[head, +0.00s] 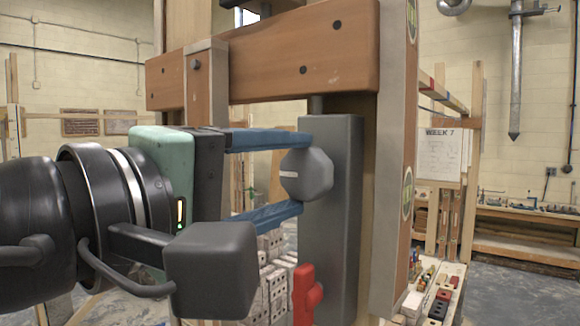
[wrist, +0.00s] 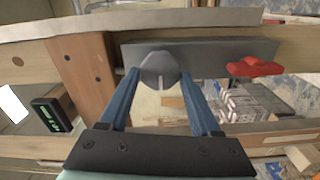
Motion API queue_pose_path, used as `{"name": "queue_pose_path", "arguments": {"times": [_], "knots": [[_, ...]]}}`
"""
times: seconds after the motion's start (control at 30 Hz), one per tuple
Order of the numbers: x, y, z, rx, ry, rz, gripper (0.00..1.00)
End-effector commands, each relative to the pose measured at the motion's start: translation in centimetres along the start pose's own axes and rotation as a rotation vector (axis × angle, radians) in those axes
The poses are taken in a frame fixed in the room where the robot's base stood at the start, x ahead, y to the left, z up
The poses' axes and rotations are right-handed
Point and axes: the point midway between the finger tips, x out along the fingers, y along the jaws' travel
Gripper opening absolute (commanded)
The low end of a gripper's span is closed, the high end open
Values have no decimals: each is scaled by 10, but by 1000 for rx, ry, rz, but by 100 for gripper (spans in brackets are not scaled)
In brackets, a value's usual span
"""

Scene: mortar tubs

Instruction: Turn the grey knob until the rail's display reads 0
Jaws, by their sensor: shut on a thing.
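The grey knob (head: 312,176) is faceted, with a short light line that lies level in the head view. It sits on a dark grey upright housing (head: 345,225). My gripper (head: 301,172) has one blue finger above the knob and one below, shut on it. In the wrist view the knob (wrist: 159,70) is between the tips of my gripper (wrist: 161,78). A black display (wrist: 52,115) with green characters shows at the left of the wrist view, tilted and too small to read.
A red handle (head: 306,296) sits low on the housing, below my lower finger; it also shows in the wrist view (wrist: 254,67). A wooden crossbeam (head: 270,55) runs above. Pale bricks (head: 268,290) are stacked behind, and a bench (head: 530,212) stands at the far right.

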Motion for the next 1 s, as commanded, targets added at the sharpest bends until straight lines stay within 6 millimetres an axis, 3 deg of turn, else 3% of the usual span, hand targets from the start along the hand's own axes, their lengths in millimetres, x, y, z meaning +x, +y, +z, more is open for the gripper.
{"name": "queue_pose_path", "arguments": {"times": [0.53,0.57,0.6,0.73,1.0], "knots": [[0,0,0,-26,1,2,8],[0,0,0,-26,1,2,66],[0,0,0,-26,1,2,73],[0,0,0,-25,1,1,94],[-1,0,0,-25,1,1,94]]}}
